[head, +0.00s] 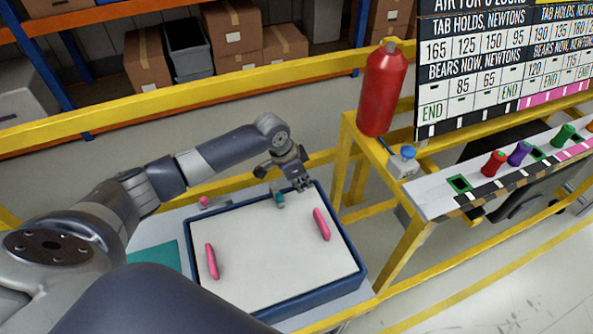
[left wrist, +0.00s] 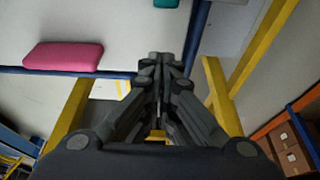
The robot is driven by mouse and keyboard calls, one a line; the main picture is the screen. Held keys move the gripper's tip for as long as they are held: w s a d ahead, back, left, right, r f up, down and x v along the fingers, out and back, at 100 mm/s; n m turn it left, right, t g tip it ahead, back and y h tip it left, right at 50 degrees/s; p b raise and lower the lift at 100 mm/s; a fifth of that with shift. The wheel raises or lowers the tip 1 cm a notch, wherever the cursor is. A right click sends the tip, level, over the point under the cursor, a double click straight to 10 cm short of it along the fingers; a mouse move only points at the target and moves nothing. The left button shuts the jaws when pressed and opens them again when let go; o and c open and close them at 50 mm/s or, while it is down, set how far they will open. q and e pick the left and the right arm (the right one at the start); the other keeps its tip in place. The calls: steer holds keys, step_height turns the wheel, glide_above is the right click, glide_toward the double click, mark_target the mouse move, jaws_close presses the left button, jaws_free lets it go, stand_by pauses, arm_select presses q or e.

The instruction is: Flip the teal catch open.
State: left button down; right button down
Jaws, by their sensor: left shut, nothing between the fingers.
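The small teal catch (head: 279,198) sits at the far edge of a white panel with a dark blue rim (head: 351,251) in the head view. A teal part also shows at the top edge of the left wrist view (left wrist: 166,3), cut off by the frame. My left gripper (head: 302,186) is shut and empty at the panel's far right corner, just right of the catch. Its closed fingers show in the left wrist view (left wrist: 160,62). I cannot tell whether they touch the rim. My right gripper is not in view.
Two pink bars, right (head: 321,224) and left (head: 211,261), lie on the panel. A teal patch (head: 160,254) is left of it. A red cylinder (head: 383,90) and a blue-knobbed valve (head: 403,158) stand on the yellow frame at right. Yellow rails (head: 300,52) run behind.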

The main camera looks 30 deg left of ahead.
mark_target(276, 191)
arm_select(q)
steer(key=s+a+p, duration=0.2)
steer(key=shift+s+a, duration=0.2)
steer(key=shift+s, duration=0.15)
steer(key=shift+s+a, duration=0.2)
steer(key=shift+s, duration=0.1)
steer(key=shift+w+d, duration=0.1)
steer(key=shift+w, duration=0.05)
